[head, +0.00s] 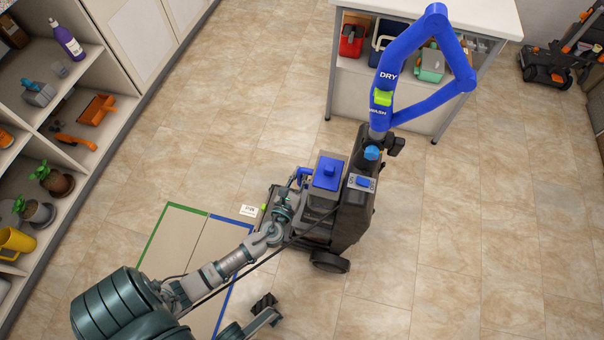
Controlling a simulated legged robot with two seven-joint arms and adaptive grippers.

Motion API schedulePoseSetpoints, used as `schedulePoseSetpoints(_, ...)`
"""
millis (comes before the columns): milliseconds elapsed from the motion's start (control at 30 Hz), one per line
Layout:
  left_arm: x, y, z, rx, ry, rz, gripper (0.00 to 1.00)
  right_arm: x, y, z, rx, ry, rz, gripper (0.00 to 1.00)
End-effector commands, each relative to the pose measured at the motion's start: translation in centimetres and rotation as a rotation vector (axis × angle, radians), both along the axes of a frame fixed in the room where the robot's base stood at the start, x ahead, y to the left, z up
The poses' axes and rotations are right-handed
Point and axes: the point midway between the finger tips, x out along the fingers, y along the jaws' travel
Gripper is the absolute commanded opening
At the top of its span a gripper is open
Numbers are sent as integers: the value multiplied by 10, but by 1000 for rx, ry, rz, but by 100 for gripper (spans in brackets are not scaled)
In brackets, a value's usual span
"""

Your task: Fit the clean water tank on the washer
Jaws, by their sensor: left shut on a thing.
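The washer (352,205) stands upright on the floor at the middle, dark, with a blue loop handle (388,84) marked DRY and WASH. A dark tank with a blue top (328,172) is at its left side, against the body; I cannot tell whether it is seated. My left gripper (299,183) is shut on a blue part at the tank's left side, apparently its handle; the fingertips are partly hidden. My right gripper (268,309) shows in part at the bottom, low over the floor, with nothing visible in it; its opening is unclear.
Green and blue tape outlines (173,224) mark floor areas beneath my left arm. A white card (248,210) is beside the washer's base. Shelves (84,60) with bottles and plants line the left. A white table (450,12) stands behind.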

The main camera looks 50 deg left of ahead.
Motion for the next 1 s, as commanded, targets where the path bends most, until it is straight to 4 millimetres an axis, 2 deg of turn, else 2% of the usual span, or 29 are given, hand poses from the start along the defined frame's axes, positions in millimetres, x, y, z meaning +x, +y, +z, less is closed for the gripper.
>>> schedulePoseSetpoints(167,0,0,-3,-1,-1,0,0,1,0,-5,0,7,0,56)
schedulePoseSetpoints(200,0,0,-2,0,-2,0,28,1,0,-4,0,6,0,56)
schedulePoseSetpoints(267,0,0,-2,0,-3,0,43,0,0,-4,0,5,0,56)
schedulePoseSetpoints(300,0,0,-2,0,-2,0,48,0,0,-4,-1,5,0,56)
schedulePoseSetpoints(667,-6,-3,-4,-1,3,0,48,1,0,-4,0,5,0,56)
schedulePoseSetpoints(767,-19,-8,-5,-2,4,-1,48,1,0,-4,0,5,0,56)
schedulePoseSetpoints(1000,-68,-30,-5,-2,5,-2,48,1,0,-4,0,6,0,56)
